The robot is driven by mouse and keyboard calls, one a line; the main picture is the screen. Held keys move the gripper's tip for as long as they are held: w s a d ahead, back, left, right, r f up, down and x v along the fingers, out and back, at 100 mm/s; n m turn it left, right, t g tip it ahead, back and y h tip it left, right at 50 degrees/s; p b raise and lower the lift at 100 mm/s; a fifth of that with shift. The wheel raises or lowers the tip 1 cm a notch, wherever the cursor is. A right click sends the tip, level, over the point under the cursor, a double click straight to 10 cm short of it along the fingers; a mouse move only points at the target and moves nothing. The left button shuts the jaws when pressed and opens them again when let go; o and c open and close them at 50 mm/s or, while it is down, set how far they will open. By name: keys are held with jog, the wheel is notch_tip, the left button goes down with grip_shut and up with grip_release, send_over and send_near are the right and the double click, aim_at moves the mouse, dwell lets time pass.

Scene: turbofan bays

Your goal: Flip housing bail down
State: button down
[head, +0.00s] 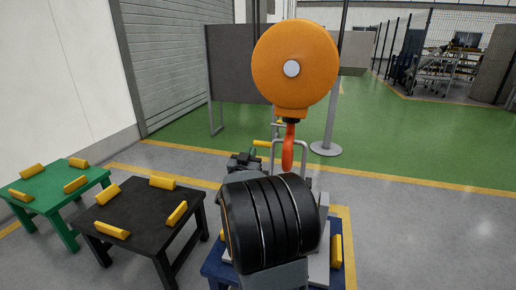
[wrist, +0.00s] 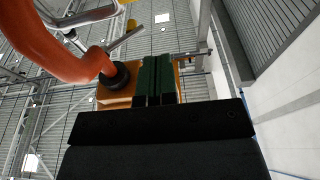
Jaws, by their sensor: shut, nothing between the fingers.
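The bail (head: 290,147) is a grey inverted U-shaped bar that stands upright near the middle of the head view. A red hook (head: 288,150) hangs at it below a round orange block; I cannot tell whether the hook passes through the bail. The housing under the bail is mostly hidden behind black ribbed bulk in front. My gripper (wrist: 157,62) shows in the wrist view as two dark green fingers shut together and empty. The red hook (wrist: 50,50) curves close by on their left. In the head view, my gripper (head: 245,160) is small and partly hidden, left of the bail.
The orange hoist block (head: 295,85) hangs above the bail, and its underside (wrist: 115,95) lies behind my fingers in the wrist view. A blue table (head: 215,265) stands below. A black table (head: 150,215) and a green table (head: 55,190) with yellow blocks stand left. Floor at right is clear.

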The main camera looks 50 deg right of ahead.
aim_at(256, 145)
jog(key=w+d+f+b, duration=0.1)
jog(key=w+d, duration=0.2)
jog(key=d, duration=0.4)
jog(key=shift+w, duration=0.35)
jog(key=shift+d, duration=0.15)
